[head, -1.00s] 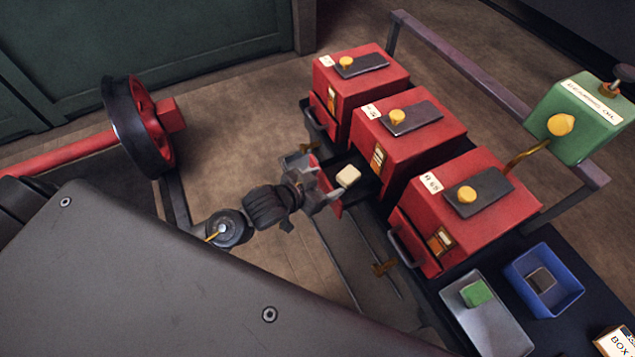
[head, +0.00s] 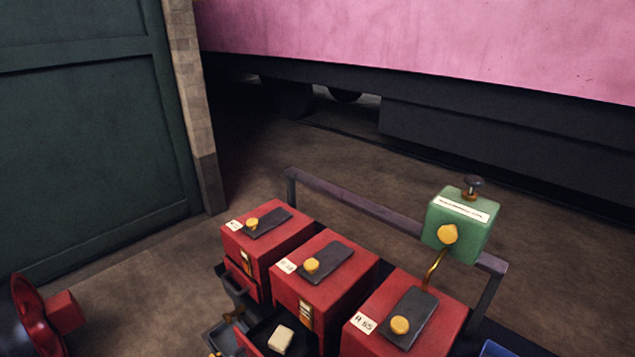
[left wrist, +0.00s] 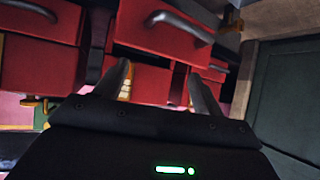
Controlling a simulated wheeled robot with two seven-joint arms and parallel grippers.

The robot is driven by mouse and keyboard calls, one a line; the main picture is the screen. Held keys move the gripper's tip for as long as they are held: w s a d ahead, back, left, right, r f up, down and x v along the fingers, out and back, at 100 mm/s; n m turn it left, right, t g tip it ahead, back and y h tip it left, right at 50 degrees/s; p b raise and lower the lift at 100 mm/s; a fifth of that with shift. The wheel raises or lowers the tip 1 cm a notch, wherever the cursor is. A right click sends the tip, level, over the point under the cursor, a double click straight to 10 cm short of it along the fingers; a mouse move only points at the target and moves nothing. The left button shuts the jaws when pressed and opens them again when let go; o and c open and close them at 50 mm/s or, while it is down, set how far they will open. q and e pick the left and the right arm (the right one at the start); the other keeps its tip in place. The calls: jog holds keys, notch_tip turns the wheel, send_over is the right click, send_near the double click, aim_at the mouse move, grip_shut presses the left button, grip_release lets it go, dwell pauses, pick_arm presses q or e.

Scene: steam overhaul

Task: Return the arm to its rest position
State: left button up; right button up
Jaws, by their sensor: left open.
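My left gripper (left wrist: 159,72) shows in the left wrist view. Its two dark fingers are spread, with nothing held between them. Red box fronts and a dark curved handle (left wrist: 181,25) lie beyond the fingertips. In the head view the left gripper cannot be made out clearly. The middle red box (head: 341,267) there has its drawer (head: 262,325) pulled out, with a cream block (head: 281,340) in it. My right gripper is in neither view.
A left red box (head: 286,239) and a right red box (head: 446,318) flank the middle one. A red wheel (head: 35,322) is at the lower left. Floor is open at the left.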

pick_arm(q)
jog(key=s+a+f+n+g+y, duration=0.1)
jog(key=s+a+f+g+y, duration=0.2)
jog(key=s, duration=0.6)
jog(key=s+a+f+n+g, duration=0.1)
jog(key=s+a+f+g, duration=0.25)
jog(key=s, duration=0.45)
notch_tip(320, 180, down, 25)
jog(key=s+g, duration=0.2)
jog(key=s+a+f+g, duration=0.1)
jog(key=s+a+f, duration=0.1)
jog(key=s+f, duration=1.3)
jog(key=shift+s+a+y, duration=0.3)
jog(key=shift+s+a, duration=0.1)
jog(key=shift+s, duration=0.15)
jog(key=shift+c, duration=0.2)
